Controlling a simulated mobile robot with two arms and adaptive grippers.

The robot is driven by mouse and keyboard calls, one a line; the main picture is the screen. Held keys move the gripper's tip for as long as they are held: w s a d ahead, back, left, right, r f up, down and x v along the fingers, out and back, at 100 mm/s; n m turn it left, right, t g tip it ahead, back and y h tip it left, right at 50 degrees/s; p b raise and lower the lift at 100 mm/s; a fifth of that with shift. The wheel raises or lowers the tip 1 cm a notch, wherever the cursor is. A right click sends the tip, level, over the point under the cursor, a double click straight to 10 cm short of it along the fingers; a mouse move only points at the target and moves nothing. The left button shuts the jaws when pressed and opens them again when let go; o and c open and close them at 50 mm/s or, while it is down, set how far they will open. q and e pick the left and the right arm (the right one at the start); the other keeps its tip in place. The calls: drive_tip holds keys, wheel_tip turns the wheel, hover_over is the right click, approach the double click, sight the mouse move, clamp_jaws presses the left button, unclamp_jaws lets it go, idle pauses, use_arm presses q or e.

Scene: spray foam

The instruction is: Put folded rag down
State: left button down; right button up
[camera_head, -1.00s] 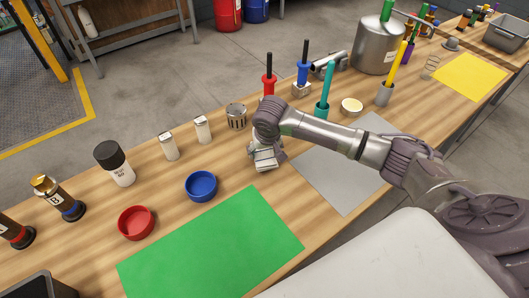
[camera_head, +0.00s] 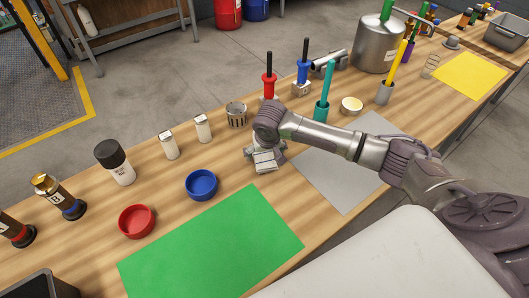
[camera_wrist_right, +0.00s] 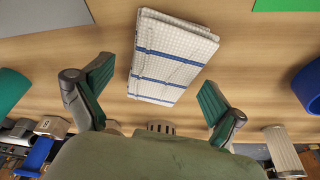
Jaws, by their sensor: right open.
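The folded rag (camera_wrist_right: 172,57) is white with a fine grid and blue stripes. In the right wrist view it lies on the wooden table, just beyond and between the spread fingers of my right gripper (camera_wrist_right: 157,101). The fingers have green pads and do not touch the rag. In the head view a part of the pale rag (camera_head: 264,164) shows under my right gripper (camera_head: 262,152); the gripper hides the rest. My left gripper is not in view.
A green mat (camera_head: 212,245) lies in front and a grey mat (camera_head: 345,172) to the right. A blue bowl (camera_head: 201,186), a red bowl (camera_head: 137,222), white containers (camera_head: 203,128) and a slotted metal cup (camera_head: 236,115) stand nearby. Bare wood surrounds the rag.

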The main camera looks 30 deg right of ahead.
drive_tip(key=v, duration=1.2)
drive_tip(key=shift+s+a, duration=0.1)
